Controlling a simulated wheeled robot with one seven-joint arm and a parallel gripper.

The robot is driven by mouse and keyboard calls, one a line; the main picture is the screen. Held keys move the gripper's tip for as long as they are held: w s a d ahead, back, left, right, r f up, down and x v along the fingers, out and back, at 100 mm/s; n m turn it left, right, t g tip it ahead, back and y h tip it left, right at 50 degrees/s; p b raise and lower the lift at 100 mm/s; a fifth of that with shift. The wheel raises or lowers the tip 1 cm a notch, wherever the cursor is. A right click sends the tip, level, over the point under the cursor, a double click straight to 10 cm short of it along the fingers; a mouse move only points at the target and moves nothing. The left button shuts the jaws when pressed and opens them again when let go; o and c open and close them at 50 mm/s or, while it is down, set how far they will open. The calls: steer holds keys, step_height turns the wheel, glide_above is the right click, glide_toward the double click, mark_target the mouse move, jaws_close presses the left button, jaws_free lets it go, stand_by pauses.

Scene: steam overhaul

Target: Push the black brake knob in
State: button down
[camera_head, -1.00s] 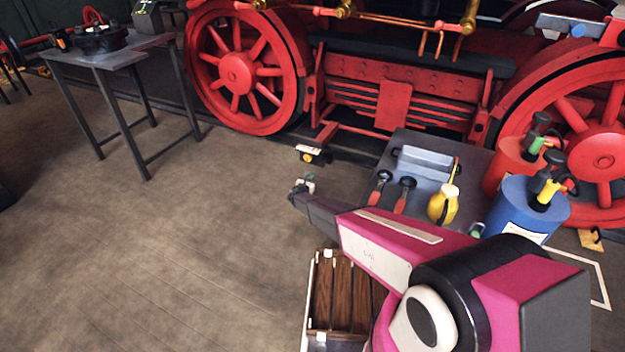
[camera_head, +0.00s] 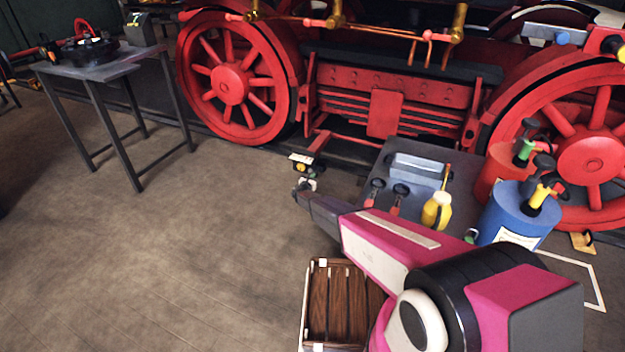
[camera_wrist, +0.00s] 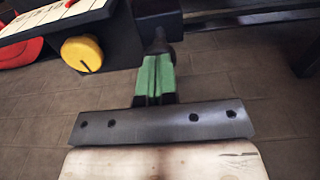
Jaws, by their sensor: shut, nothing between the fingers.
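A black knob (camera_wrist: 158,44) stands out from a dark control box (camera_wrist: 155,14) at the top middle of the wrist view. The same box has a yellow knob (camera_wrist: 82,54) with a black mark and a white scale panel to its left. In the head view the small box (camera_head: 305,161) sits low in front of the red locomotive, its black knob too small to make out. My gripper (camera_wrist: 156,62) is shut and empty, green fingers together, pointing at the black knob. The tips overlap its near side, and I cannot tell whether they touch.
A dark bench with a grey tray (camera_head: 418,170), red-handled tools and a yellow bottle (camera_head: 437,211) stands right of the gripper. Red and blue drums (camera_head: 517,215) are further right. A wooden crate (camera_head: 318,268) is below my arm. The floor to the left is clear up to a metal table (camera_head: 100,68).

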steer(key=shift+x, duration=1.7)
steer(key=shift+r, duration=0.1)
steer(key=f+v, duration=0.1)
steer(key=v, duration=1.4)
steer(key=shift+r, duration=0.35)
